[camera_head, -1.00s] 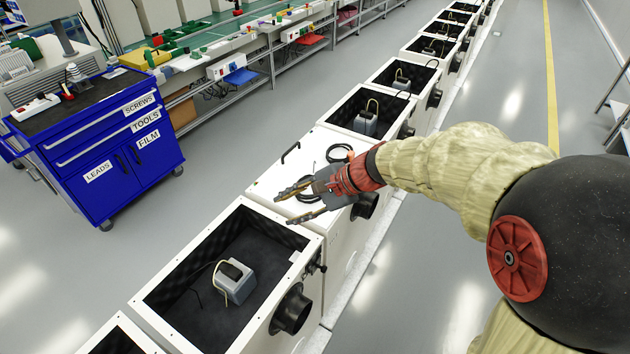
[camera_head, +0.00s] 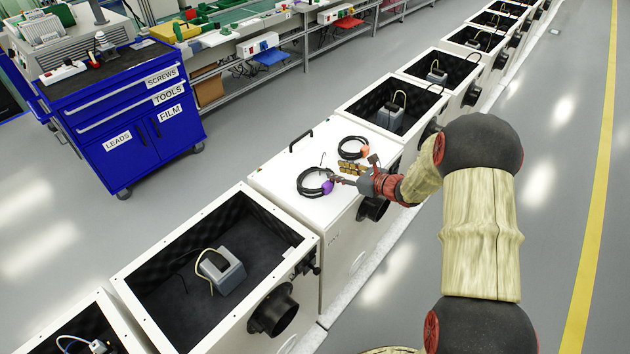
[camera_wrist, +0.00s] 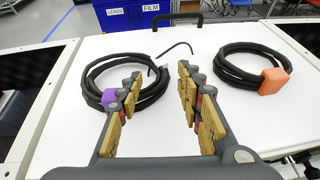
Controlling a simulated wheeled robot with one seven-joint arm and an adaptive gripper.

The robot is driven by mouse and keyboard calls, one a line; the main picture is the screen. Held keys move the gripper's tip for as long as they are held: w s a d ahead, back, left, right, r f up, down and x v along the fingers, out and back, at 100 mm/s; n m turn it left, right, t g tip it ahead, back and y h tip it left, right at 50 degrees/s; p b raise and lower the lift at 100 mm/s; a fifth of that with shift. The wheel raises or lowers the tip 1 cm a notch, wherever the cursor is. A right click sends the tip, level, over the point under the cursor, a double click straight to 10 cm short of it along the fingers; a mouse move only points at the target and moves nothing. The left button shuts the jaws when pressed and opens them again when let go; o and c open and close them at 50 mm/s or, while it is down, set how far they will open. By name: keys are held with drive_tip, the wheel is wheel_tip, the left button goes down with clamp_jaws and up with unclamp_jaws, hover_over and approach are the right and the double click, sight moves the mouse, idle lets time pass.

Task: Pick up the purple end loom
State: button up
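The purple end loom is a coiled black cable with a purple block (camera_head: 327,187). It lies on the closed white cabinet lid (camera_head: 284,185). In the wrist view the purple block (camera_wrist: 109,97) sits at the left, just beyond my left finger, which covers part of the coil (camera_wrist: 95,76). My gripper (camera_wrist: 160,75) is open, its yellow-padded fingers apart with bare white lid between them. In the head view my gripper (camera_head: 347,174) is low at the lid's right side, close to the purple block. Contact cannot be told.
A second black coil with an orange block (camera_wrist: 273,81) lies to the right on the same lid. A black handle (camera_head: 301,140) stands at the lid's far edge. Open cabinets with grey devices (camera_head: 220,273) flank the lid. A blue tool cart (camera_head: 120,120) stands at the left.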

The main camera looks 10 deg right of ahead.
sight(326, 168)
drive_tip(key=b+x, duration=0.1)
drive_tip(key=x, duration=0.4)
drive_tip(key=shift+r, duration=0.15)
drive_tip(key=shift+c, duration=0.4)
drive_tip(key=c, duration=0.7)
clamp_jaws()
